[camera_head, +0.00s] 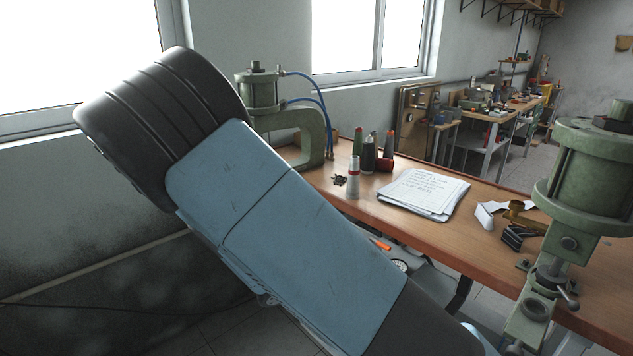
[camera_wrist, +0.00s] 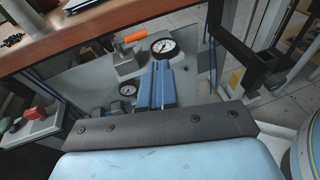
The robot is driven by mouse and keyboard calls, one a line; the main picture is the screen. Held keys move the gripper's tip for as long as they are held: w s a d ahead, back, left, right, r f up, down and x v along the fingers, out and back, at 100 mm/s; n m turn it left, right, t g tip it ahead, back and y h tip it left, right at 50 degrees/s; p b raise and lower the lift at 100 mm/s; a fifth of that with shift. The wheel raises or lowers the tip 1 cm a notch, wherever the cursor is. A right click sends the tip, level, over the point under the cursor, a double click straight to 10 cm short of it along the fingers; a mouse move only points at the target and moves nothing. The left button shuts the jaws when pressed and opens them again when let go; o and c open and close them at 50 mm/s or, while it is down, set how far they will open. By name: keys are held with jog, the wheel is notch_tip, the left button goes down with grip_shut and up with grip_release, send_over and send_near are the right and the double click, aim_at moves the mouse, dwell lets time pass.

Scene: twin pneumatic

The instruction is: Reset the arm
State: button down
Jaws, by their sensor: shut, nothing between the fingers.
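My arm (camera_head: 285,225), with a dark ribbed end and light blue covers, crosses the left and middle of the head view. My gripper is not visible in that view. In the wrist view my gripper (camera_wrist: 160,66) shows as two narrow blue fingers lying together beyond a dark plate with screws. They are shut with nothing between them. The fingertips appear just in front of a round white pressure gauge (camera_wrist: 164,47); whether they touch it I cannot tell.
An orange handle (camera_wrist: 134,36) and a lower gauge (camera_wrist: 126,88) are close by. The wooden bench (camera_head: 455,232) carries papers (camera_head: 424,193), bottles and two green presses (camera_head: 590,175). Floor shows at right in the wrist view.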

jog(key=s+d+r+m+g+y, duration=0.75)
jog(key=d+r+m, duration=0.2)
jog(key=m, duration=0.25)
jog(key=s+d+r+m+t+y, duration=0.1)
jog(key=s+r+m+t+y, duration=0.2)
jog(key=r, duration=0.6)
jog(key=s+d+r+m+t+y, duration=0.1)
jog(key=s+r+m+t+y, duration=0.2)
jog(key=s+r+m, duration=0.5)
jog(key=shift+s+d+r, duration=0.3)
jog(key=shift+d+r, duration=0.05)
jog(key=shift+r, duration=0.45)
